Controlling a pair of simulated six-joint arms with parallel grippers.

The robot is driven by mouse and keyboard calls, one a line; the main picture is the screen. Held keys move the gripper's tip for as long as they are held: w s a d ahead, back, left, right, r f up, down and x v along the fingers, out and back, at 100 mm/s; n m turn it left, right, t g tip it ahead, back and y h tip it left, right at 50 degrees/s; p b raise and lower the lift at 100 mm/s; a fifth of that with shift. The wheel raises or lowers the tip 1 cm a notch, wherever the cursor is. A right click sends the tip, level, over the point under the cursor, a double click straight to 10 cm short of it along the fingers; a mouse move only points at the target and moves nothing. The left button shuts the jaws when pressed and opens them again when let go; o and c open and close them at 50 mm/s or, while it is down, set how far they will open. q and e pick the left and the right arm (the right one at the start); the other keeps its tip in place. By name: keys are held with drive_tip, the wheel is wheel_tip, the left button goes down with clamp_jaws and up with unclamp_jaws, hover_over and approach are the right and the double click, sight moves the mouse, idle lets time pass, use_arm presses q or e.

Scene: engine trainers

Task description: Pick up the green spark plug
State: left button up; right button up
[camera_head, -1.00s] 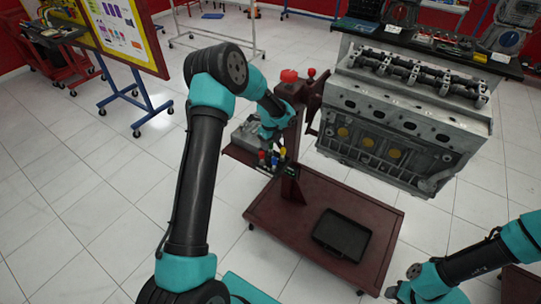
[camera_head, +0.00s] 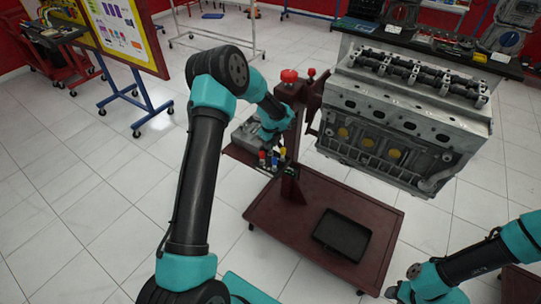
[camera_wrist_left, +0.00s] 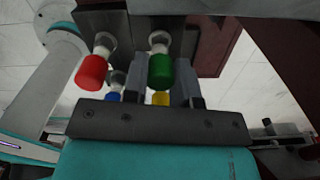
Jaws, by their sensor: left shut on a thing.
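The green spark plug (camera_wrist_left: 160,68) sits between the two fingers of my left gripper (camera_wrist_left: 163,80) in the left wrist view, with its pale end toward a dark holder. My left gripper is shut on it. The red spark plug (camera_wrist_left: 91,72) is left of the fingers, the blue one (camera_wrist_left: 113,97) and the yellow one (camera_wrist_left: 161,98) are partly hidden behind the gripper. In the head view my left gripper (camera_head: 273,137) is over the plug holder, beside red, blue and yellow plugs; the green plug cannot be made out clearly there.
A large engine block (camera_head: 405,125) hangs on a dark red stand (camera_head: 290,110) right of the gripper. A black tray (camera_head: 342,236) lies on the red cart base (camera_head: 285,222). My right arm is at the lower right.

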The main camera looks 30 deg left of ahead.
use_arm(q)
clamp_jaws()
drive_tip(key=shift+r, duration=0.15)
wheel_tip(320, 180, up, 10)
drive_tip(key=shift+f, duration=0.1)
idle(0.4)
idle(0.3)
drive_tip(key=s+a+r+n, duration=0.1)
drive_tip(key=s+a+r, duration=0.4)
drive_tip(key=r, duration=0.6)
drive_tip(key=s+a+r+n, duration=0.2)
drive_tip(key=s+a+r, duration=0.3)
drive_tip(key=r, duration=0.7)
drive_tip(key=s+a+r+n, duration=0.1)
drive_tip(key=s+a+r, duration=0.4)
drive_tip(key=r, duration=0.7)
drive_tip(key=shift+s+r+n, duration=0.15)
drive_tip(key=shift+s+n, duration=0.15)
drive_tip(key=shift+s, duration=0.75)
